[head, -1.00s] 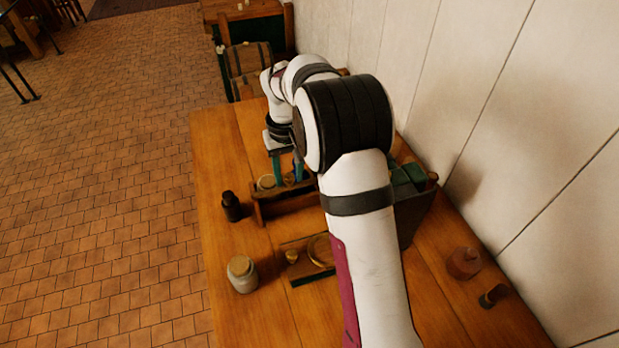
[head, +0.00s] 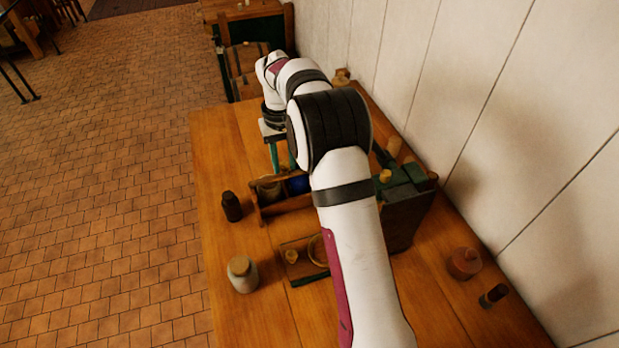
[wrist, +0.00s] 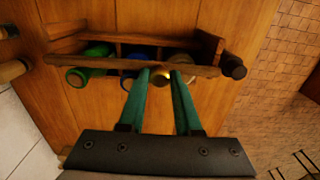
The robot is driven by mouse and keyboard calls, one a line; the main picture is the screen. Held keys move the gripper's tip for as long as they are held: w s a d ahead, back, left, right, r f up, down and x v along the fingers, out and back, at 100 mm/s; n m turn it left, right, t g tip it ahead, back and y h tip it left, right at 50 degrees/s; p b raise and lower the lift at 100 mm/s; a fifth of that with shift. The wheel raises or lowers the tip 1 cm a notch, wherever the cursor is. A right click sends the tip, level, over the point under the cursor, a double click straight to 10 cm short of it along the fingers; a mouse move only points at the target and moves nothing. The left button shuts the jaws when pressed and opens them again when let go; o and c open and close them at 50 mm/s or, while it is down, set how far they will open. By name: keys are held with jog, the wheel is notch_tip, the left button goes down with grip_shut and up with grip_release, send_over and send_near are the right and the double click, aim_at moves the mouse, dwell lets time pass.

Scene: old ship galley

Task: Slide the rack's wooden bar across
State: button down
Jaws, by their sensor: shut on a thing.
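The wooden rack (head: 285,206) stands on the table beneath my gripper (head: 284,168). In the wrist view, the rack's wooden bar (wrist: 100,64) runs across its open side, in front of several round containers. A green container (wrist: 97,50) shows at the left, with a blue one (wrist: 128,76) beside it. My gripper (wrist: 161,74) has its teal fingers at the bar, right of its middle, with a small gap between the tips. It is shut on what looks like part of the bar; the exact contact is hard to see. My arm hides part of the rack in the head view.
A dark bottle (head: 231,206) stands just left of the rack and a pale jar (head: 242,273) nearer the front. A small tray (head: 297,247) lies in front of the rack. A dark box (head: 405,215) stands to the right, near the wall.

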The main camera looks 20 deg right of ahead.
jog(key=c, duration=0.6)
grip_release()
jog(key=shift+o, duration=0.2)
jog(key=shift+r, duration=0.15)
notch_tip(320, 180, up, 7)
jog(key=shift+f, duration=0.1)
